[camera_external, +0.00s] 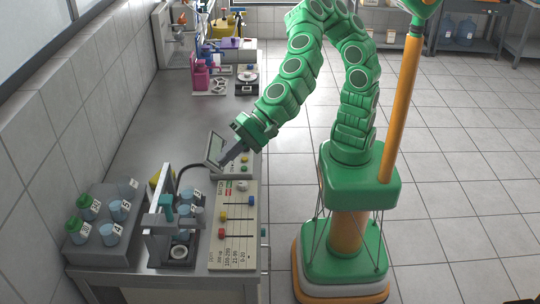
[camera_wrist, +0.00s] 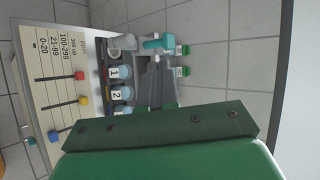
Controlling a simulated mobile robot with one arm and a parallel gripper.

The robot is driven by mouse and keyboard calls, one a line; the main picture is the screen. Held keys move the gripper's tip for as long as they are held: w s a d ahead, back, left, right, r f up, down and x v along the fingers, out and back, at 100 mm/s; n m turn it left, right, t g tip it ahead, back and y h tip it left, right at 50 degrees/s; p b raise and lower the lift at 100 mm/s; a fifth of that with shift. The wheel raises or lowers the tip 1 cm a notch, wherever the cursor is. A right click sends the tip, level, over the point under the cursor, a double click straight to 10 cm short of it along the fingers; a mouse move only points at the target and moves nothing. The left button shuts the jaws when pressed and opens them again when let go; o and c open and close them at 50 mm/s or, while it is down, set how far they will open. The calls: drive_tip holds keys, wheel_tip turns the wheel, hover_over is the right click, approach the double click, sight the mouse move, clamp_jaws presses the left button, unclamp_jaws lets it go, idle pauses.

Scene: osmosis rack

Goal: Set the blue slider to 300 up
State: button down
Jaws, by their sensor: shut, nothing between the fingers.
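The slider panel (camera_external: 232,256) is a cream board lying on the bench, and it also shows in the wrist view (camera_wrist: 48,60). The blue slider (camera_wrist: 53,134) is at the left end of its slot there, the 0-20 side. It sits at the right end in the external view (camera_external: 251,200). The red slider (camera_wrist: 79,75) and yellow slider (camera_wrist: 84,100) are at the opposite side, toward the 300 up label. My gripper (camera_external: 224,161) is shut and empty, above the bench beyond the panel's far end, apart from the sliders. Its fingers also show in the wrist view (camera_wrist: 154,85).
A tilted display (camera_external: 215,148) stands close to my gripper. A grey rack (camera_external: 177,252) with numbered blue cups is left of the panel, and a cup tray (camera_external: 98,252) is further left. Pink items (camera_external: 201,78) and a scale stand farther back. The bench between is mostly clear.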

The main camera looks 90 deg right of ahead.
drive_tip(key=s+f+m+g+h, duration=0.1)
drive_tip(key=s+f+m+h, duration=0.15)
drive_tip(key=f, duration=0.55)
drive_tip(key=g+h, duration=0.3)
drive_tip(key=h, duration=0.6)
approach(252, 200)
drive_tip(key=s+r, duration=0.1)
drive_tip(key=s, duration=0.6)
drive_tip(key=shift+s+d+r+m, duration=0.1)
drive_tip(key=shift+s+r+m, duration=0.05)
drive_tip(key=shift+m, duration=0.3)
drive_tip(key=shift+w+d+f, duration=0.65)
drive_tip(key=shift+w+f, duration=0.7)
drive_tip(key=shift+w, duration=0.1)
drive_tip(key=shift+w+d+f, duration=0.6)
drive_tip(key=shift+w+f, duration=0.7)
drive_tip(key=shift+w, duration=0.15)
drive_tip(key=shift+w+d+f, duration=0.65)
drive_tip(key=shift+w+f, duration=0.7)
drive_tip(key=shift+w, duration=0.1)
